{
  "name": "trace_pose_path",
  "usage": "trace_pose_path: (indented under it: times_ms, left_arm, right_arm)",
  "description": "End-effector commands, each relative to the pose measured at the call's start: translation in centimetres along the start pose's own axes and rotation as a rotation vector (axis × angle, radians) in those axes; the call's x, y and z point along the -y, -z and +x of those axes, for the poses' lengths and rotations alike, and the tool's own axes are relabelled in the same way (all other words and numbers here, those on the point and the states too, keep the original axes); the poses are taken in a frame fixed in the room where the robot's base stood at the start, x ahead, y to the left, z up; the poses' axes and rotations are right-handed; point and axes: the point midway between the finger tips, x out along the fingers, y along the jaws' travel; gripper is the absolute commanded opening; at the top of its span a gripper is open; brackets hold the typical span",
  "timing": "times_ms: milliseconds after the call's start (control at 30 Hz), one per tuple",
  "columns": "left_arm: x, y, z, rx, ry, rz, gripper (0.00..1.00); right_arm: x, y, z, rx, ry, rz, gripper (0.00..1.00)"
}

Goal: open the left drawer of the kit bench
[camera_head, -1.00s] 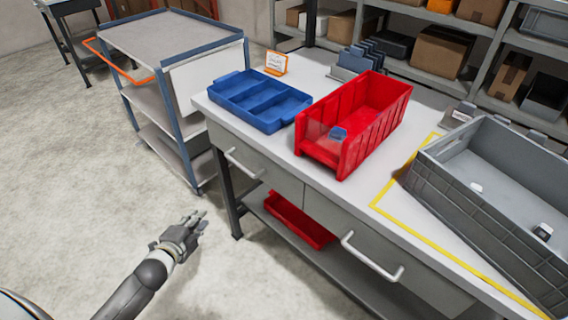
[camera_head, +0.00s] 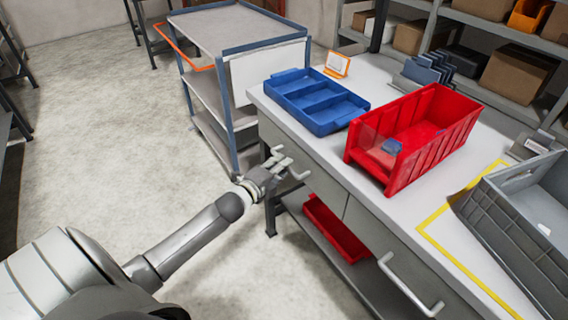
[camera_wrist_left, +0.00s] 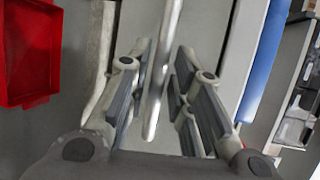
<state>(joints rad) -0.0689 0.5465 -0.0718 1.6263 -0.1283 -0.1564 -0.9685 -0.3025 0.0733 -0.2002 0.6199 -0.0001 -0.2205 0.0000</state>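The kit bench has a grey left drawer (camera_head: 322,186) with a pale bar handle (camera_head: 297,174), and the drawer front looks shut. My left gripper (camera_head: 277,161) is at that handle, at the bench's left end. In the left wrist view the handle (camera_wrist_left: 164,70) runs lengthwise between the two open fingers (camera_wrist_left: 158,95), with a gap showing on each side. I cannot tell how deep the bar sits between them. My right gripper is in neither current view.
A blue divided tray (camera_head: 318,124), a red bin (camera_head: 428,160) and a grey crate (camera_head: 500,235) stand on the bench top. Another red bin (camera_head: 335,230) is on the lower shelf. A cart (camera_head: 218,90) stands close behind the gripper. The floor at left is clear.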

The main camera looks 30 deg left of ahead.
Motion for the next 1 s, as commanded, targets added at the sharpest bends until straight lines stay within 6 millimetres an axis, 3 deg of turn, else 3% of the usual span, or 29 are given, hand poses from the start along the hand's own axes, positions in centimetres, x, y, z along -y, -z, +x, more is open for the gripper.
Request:
trace_pose_path:
  times_ms: [200,533,700,1000]
  left_arm:
    - [0.0,0.0,1.7,-0.001,0.001,0.000,0.21]
    - [0.0,0.1,1.9,-0.001,0.000,0.000,0.21]
    - [0.0,0.1,1.9,-0.001,0.000,-0.001,0.01]
    - [-0.1,0.1,1.9,-0.001,-0.001,-0.001,0.00]
  right_arm:
    - [-0.4,0.0,0.0,0.000,-0.005,-0.002,0.30]
    - [-0.8,0.1,0.0,-0.001,-0.009,-0.004,0.30]
    - [-0.8,0.1,0.0,-0.002,-0.009,-0.004,0.30]
    - [-0.8,0.1,0.0,-0.002,-0.009,-0.003,0.30]
